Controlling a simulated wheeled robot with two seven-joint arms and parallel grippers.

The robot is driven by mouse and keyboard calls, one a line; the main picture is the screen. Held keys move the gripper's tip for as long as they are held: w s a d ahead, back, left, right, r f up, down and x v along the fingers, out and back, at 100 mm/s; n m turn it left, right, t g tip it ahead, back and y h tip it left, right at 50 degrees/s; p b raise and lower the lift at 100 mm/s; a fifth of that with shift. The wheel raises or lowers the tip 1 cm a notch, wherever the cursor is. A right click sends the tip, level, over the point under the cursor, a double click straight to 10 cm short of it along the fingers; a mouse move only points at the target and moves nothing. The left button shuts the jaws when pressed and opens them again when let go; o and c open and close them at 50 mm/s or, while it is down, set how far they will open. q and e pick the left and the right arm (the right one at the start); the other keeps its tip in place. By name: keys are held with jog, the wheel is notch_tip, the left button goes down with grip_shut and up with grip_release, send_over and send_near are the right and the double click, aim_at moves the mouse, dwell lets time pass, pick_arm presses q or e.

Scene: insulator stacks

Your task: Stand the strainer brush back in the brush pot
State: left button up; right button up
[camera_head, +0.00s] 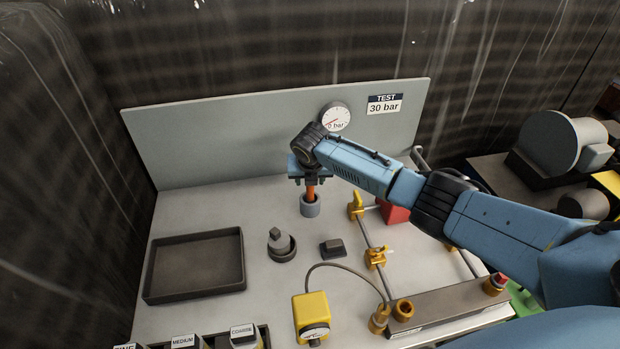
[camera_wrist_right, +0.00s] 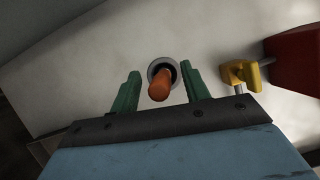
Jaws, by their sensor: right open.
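The brush pot (camera_head: 310,207) is a small grey cylinder on the bench below my right gripper. The strainer brush (camera_head: 310,191), with an orange handle, stands in the pot; its lower part is hidden inside. In the right wrist view the orange handle (camera_wrist_right: 159,86) points up toward the camera, and the grey pot rim (camera_wrist_right: 153,64) shows around and behind it. My right gripper (camera_head: 311,183) is above the pot. Its green fingers (camera_wrist_right: 160,88) are apart on either side of the handle, with a gap on both sides. My left gripper is not in view.
A dark empty tray (camera_head: 150,270) lies at left. A dark round holder with a grey piece (camera_head: 280,245) and a small dark block (camera_head: 332,247) stand in front of the pot. Brass clamps (camera_head: 355,206) and a red block (camera_head: 393,213) are close right. A backboard (camera_head: 230,140) rises behind.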

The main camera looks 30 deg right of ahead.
jog(key=p+v, duration=0.2)
jog(key=v, duration=1.1)
jog(key=shift+r, duration=0.15)
jog(key=shift+s+a+r, duration=0.1)
jog(key=shift+s, duration=0.05)
dwell(0.4)
